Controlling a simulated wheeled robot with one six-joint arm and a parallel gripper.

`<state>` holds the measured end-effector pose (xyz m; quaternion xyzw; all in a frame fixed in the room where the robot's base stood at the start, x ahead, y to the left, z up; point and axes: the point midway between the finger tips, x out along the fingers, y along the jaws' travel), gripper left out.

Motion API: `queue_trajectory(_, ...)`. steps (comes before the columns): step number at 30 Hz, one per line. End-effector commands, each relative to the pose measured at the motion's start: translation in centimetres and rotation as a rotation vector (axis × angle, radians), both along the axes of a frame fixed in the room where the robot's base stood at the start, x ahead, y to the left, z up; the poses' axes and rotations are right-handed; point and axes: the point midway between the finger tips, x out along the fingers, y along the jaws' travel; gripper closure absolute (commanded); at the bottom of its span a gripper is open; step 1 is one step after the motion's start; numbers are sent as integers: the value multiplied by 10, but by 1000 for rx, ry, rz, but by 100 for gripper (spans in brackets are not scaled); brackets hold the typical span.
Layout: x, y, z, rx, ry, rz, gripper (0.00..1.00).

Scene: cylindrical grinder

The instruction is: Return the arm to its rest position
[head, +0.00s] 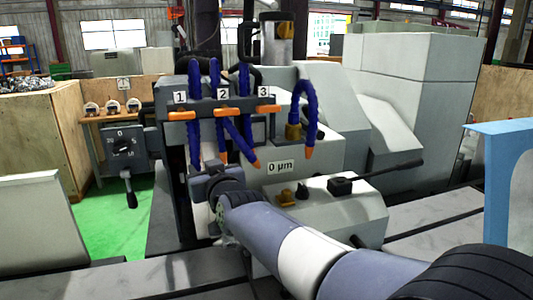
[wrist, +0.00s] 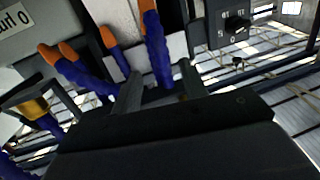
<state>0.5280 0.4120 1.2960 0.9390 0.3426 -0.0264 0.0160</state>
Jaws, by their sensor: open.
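My arm reaches from the lower right of the head view to the front of the grinder (head: 330,150). Its wrist end is close to the blue coolant hoses with orange tips. In the wrist view my gripper (wrist: 160,88) is open, its two fingers spread apart. A blue hose (wrist: 155,48) shows beyond and between the fingers; I cannot tell whether they touch it. Nothing is visibly gripped. In the head view the fingertips are mostly hidden by my wrist.
Hoses (head: 195,110) hang by orange valve levers numbered 1 to 3. A black lever (head: 375,176) sticks out to the right over the machine. A knob box (head: 123,147) stands left. A blue frame (head: 508,185) is at the right edge. Green floor (head: 115,215) is clear at left.

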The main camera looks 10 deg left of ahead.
Motion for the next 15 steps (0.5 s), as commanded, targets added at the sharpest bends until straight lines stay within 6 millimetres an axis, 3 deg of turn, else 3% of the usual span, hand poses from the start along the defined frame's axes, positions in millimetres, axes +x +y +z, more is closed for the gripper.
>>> queue_trajectory(15,55,46,-2,-1,1,0,58)
